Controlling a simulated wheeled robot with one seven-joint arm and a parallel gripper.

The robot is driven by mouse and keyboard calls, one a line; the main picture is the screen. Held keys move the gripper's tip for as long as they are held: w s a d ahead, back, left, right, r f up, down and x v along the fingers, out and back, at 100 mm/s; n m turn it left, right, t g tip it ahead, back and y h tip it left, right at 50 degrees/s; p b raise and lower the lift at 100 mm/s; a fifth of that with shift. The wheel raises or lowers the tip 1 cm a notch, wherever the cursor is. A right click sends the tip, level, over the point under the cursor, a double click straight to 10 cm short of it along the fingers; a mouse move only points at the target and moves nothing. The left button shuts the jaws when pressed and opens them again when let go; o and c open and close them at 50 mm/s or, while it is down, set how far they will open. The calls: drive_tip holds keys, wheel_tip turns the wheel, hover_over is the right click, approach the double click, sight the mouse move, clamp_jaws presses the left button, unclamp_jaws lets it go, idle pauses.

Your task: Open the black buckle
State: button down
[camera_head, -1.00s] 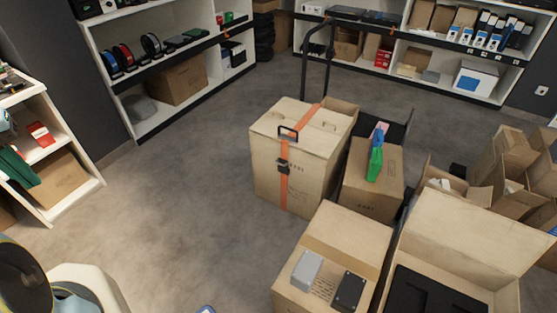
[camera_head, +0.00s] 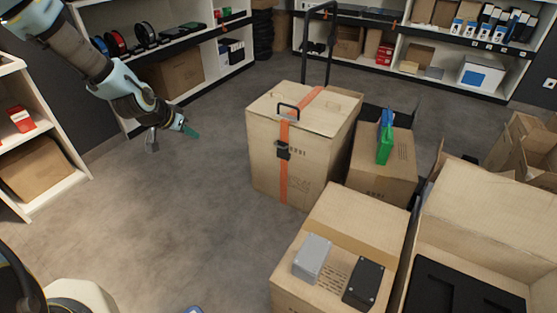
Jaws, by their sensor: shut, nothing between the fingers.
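The black buckle (camera_head: 283,150) sits on an orange strap (camera_head: 284,182) on the near face of a tall wooden-looking box (camera_head: 262,160). The strap runs over the lid and down the front. A black handle (camera_head: 289,108) stands on the top edge just above the buckle. The buckle is small here, and its fine parts cannot be made out. My gripper (camera_head: 190,131) is at the upper left, in the air over the floor.
A carton with a green object (camera_head: 384,151) stands right of the box. A nearer carton (camera_head: 345,225) bears a grey case (camera_head: 313,257) and a black case (camera_head: 364,282). An open carton (camera_head: 480,215) is at right. Shelves line the back and left. Floor (camera_head: 190,210) left of the box is clear.

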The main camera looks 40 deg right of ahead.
sight(283, 143)
drive_tip(key=s+d+f+h+b, duration=0.2)
drive_tip(key=d+f+b, duration=0.1)
drive_tip(key=d+f, duration=0.2)
drive_tip(key=s+d+f+m+h+b, duration=0.1)
drive_tip(key=s+d+f+h+b, duration=0.1)
drive_tip(key=d+f, duration=0.4)
drive_tip(key=s+d+f+m+h+b, duration=0.1)
drive_tip(key=d+f+b, duration=0.4)
drive_tip(key=d, duration=0.7)
drive_tip(key=shift+s+f+t+h, duration=0.3)
drive_tip(key=shift+s+f+h, duration=0.15)
drive_tip(key=shift+h, duration=0.55)
drive_tip(key=shift+d, duration=0.15)
drive_tip(key=b+x, duration=0.2)
drive_tip(key=x, duration=0.7)
drive_tip(key=shift+w+d+f, duration=0.1)
drive_tip(key=shift+d+f, duration=0.05)
drive_tip(key=shift+d, duration=0.2)
drive_tip(key=shift+a+f+b, duration=0.1)
drive_tip(key=shift+f+b, duration=0.1)
drive_tip(key=shift+b, duration=0.2)
